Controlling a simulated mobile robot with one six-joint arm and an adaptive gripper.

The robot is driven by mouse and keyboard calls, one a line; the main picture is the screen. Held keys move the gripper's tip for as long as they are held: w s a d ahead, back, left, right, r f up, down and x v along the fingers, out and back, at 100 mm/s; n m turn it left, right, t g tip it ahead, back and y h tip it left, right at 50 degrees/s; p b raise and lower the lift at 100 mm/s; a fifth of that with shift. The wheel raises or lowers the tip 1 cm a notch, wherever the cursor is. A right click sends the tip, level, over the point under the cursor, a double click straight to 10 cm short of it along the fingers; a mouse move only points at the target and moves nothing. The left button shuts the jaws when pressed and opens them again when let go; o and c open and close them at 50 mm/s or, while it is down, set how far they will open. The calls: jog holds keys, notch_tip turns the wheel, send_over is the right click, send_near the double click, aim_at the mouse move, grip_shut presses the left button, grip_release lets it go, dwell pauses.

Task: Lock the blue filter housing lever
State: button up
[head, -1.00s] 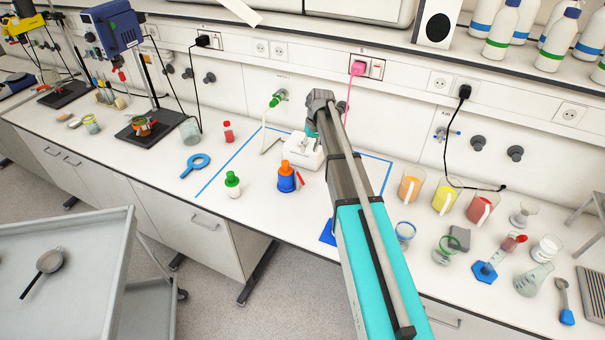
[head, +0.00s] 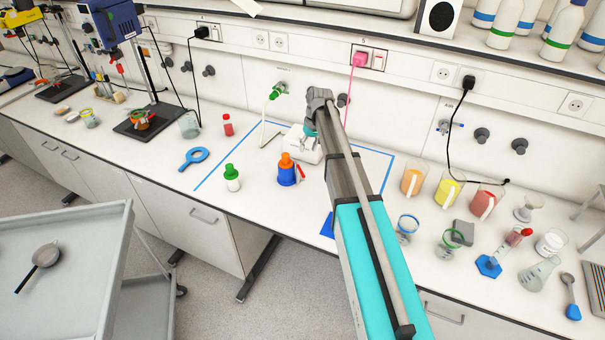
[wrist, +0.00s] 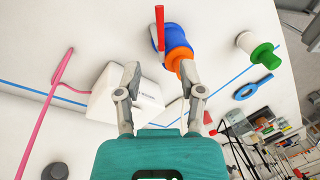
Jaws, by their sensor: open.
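The blue filter housing (head: 287,176) stands upright on the bench, with an orange top (head: 286,160) and a red lever (head: 300,172) on its right side. In the wrist view, the blue housing (wrist: 176,37) lies beyond my fingertips, with its orange part nearest the right finger. The red lever (wrist: 160,22) shows as a thin bar at the top, left of the housing. My gripper (wrist: 159,72) is open, with nothing between its fingers. Whether the right fingertip touches the orange part is unclear. In the head view, my arm hides the fingers.
A white block-shaped device (head: 303,150) stands behind the housing; in the wrist view it (wrist: 108,102) is close to my left finger. A green-capped bottle (head: 232,178) stands left of the housing. Beakers of juice (head: 447,188) stand right of my arm. Bench in front of the housing is clear.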

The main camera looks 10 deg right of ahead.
aim_at(301, 172)
jog(key=shift+s+a+f+b, duration=0.1)
jog(key=shift+a+f+b, duration=0.25)
jog(key=shift+f+b, duration=1.35)
jog(key=shift+a+f+b, duration=0.3)
jog(key=shift+f+b, duration=1.25)
jog(key=shift+f, duration=0.2)
jog(key=shift+s+a+f+b, duration=0.1)
jog(key=shift+a+f+b, duration=0.25)
jog(key=shift+f+b, duration=1.35)
grip_shut()
jog(key=shift+a, duration=0.2)
jog(key=shift+d, duration=0.15)
